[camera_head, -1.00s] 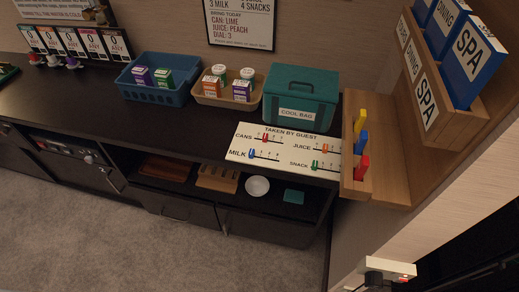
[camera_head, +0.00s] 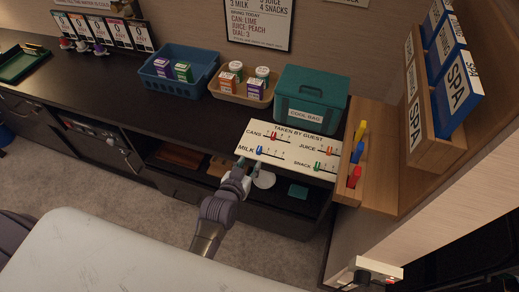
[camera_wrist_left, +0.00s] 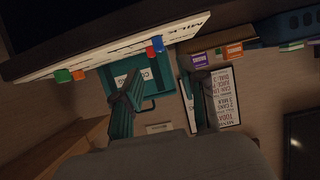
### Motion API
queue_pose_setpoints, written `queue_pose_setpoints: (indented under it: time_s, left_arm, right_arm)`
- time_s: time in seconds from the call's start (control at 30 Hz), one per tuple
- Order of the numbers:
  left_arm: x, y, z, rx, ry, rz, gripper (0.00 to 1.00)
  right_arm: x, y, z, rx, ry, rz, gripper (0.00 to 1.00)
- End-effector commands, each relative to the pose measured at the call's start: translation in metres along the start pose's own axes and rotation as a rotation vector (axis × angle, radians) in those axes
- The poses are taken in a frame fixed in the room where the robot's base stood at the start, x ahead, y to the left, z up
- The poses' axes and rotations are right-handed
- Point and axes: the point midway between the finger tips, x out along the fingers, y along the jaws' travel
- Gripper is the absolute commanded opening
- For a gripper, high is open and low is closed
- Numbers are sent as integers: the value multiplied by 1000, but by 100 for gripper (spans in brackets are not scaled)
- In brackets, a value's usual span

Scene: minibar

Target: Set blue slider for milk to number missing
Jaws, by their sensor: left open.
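The white "TAKEN BY GUEST" board (camera_head: 290,146) lies on the front of the counter. Its blue milk slider (camera_head: 259,150) stands near the left end of the MILK scale. The red cans slider (camera_head: 245,135), orange juice slider (camera_head: 329,151) and green snack slider (camera_head: 317,167) are on the same board. My left gripper (camera_head: 246,168) is open and empty, just in front of the board's edge below the MILK label. In the left wrist view the blue slider (camera_wrist_left: 151,51) shows beyond and between the open fingers (camera_wrist_left: 164,106), apart from them. My right gripper is not in view.
A menu sign (camera_head: 259,20) on the wall is partly cut off at the top. A cool bag (camera_head: 310,98), tan basket (camera_head: 226,93) and blue basket (camera_head: 160,88) stand behind the board. A wooden pen holder (camera_head: 344,190) stands close on the right.

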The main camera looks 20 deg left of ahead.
Motion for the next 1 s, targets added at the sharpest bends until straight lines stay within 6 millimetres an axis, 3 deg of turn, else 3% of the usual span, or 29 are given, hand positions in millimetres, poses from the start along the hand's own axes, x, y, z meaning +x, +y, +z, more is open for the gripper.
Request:
queue_pose_setpoints:
  time_s: [0.2,0.4,0.6,0.87,1.0]
  left_arm:
    - [49,0,-1,0,1,1,42]
    - [80,0,0,-1,0,0,42]
    - [92,0,0,-1,0,0,42]
    - [92,0,0,-1,0,0,42]
    - [92,0,0,-1,0,0,20]
  right_arm:
    - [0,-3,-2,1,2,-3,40]
    - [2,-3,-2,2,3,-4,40]
    - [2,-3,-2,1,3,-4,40]
    - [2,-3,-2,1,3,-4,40]
    - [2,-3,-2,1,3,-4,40]
